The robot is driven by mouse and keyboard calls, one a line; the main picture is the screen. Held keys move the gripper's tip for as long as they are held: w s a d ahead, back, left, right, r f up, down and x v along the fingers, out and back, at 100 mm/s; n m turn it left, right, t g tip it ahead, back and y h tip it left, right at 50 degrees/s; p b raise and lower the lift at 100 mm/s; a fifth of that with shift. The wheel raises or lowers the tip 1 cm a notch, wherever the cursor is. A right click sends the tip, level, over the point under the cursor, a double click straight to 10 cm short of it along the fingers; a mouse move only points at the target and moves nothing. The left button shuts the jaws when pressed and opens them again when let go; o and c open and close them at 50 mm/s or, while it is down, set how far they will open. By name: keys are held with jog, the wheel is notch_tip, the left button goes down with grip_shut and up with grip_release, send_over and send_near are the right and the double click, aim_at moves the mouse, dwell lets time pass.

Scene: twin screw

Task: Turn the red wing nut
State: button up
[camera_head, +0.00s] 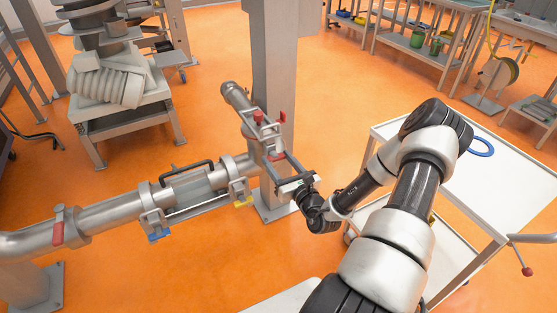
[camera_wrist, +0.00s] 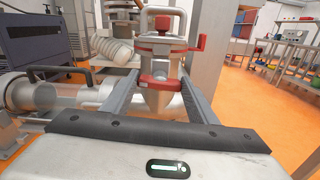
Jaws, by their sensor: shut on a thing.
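A red wing-shaped part, which looks like the red wing nut (camera_wrist: 153,81), sits between the fingertips in the wrist view, in front of a metal pipe fitting. My gripper (camera_wrist: 159,78) is shut on it, with its two long fingers spread to either side of the part. In the head view my gripper (camera_head: 268,138) reaches the upright pipe joint beside the grey column. Two more red parts show there, a knob (camera_head: 258,116) and a small upright handle (camera_head: 282,117). The fingers partly hide the held part in the head view.
A metal pipe (camera_head: 110,212) runs left from the joint, with a blue handle (camera_head: 158,235), a yellow handle (camera_head: 240,203) and another red handle (camera_head: 57,232). The grey column (camera_head: 272,60) stands close behind. A white cart (camera_head: 510,175) stands right of my arm. Orange floor is open in front.

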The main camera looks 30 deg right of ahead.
jog(key=m+p, duration=0.3)
jog(key=m, duration=0.2)
jog(key=shift+d+r+m+p, duration=0.1)
jog(key=shift+m+p, duration=0.25)
jog(key=shift+m, duration=0.05)
jog(key=m+p, duration=0.1)
jog(key=m, duration=0.2)
jog(key=shift+m, duration=0.3)
jog(key=m+p, duration=0.1)
jog(key=m, duration=0.2)
jog(key=shift+d+m+p, duration=0.1)
jog(key=shift+m+p, duration=0.2)
jog(key=shift+m, duration=0.1)
jog(key=m, duration=0.3)
jog(key=shift+f+m+p, duration=0.25)
jog(key=shift+m+p, duration=0.05)
jog(key=m, duration=1)
jog(key=shift+f, duration=0.2)
jog(key=o, duration=1)
